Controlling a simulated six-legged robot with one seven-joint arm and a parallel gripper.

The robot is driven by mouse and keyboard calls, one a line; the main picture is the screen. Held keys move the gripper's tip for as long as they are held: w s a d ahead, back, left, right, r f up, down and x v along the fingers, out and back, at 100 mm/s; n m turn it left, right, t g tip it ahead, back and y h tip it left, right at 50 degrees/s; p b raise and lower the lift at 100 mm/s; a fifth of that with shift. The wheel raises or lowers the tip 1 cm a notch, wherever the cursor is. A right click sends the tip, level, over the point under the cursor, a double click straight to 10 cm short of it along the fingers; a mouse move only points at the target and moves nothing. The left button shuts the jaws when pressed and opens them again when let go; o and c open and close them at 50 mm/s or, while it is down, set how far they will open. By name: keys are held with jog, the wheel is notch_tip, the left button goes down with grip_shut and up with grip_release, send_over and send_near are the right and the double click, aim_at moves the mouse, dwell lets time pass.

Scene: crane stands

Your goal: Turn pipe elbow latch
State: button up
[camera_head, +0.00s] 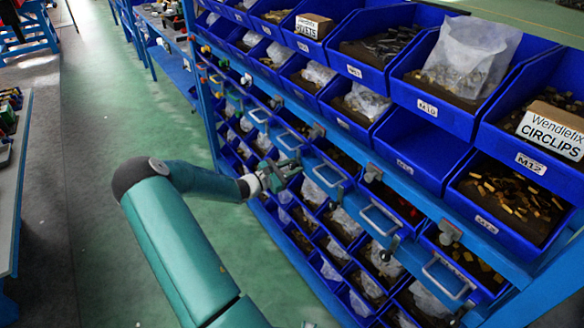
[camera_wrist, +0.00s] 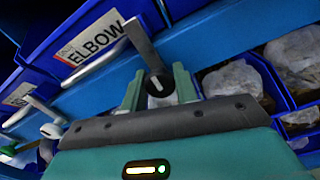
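The pipe elbow drawer shows in the wrist view as a blue bin front with a white label reading "ELBOW" (camera_wrist: 92,42) and a pale handle bar. Beside it is the latch, a grey lever (camera_wrist: 143,43) with a round black knob (camera_wrist: 158,86) bearing a white mark. The lever slants up and left from the knob across the drawer's edge. My gripper (camera_wrist: 160,80) has its two green fingers apart, one on each side of the knob. I cannot tell whether they touch it. In the head view my gripper (camera_head: 290,167) is at the rack's drawer row, and the latch there is hidden.
The blue rack (camera_head: 390,178) carries rows of bins with bagged parts and several drawers with handles and latches. A second labelled drawer (camera_wrist: 22,92) is at the left in the wrist view. The green aisle floor (camera_head: 130,110) is clear. A bench (camera_head: 15,190) stands at the left.

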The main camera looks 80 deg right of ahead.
jog(key=shift+c, duration=0.5)
jog(key=shift+m, duration=0.3)
jog(key=m, duration=0.3)
jog(key=shift+w, duration=0.1)
jog(key=m, duration=0.5)
jog(key=shift+m, duration=0.4)
jog(key=m, duration=0.4)
jog(key=shift+m, duration=2.2)
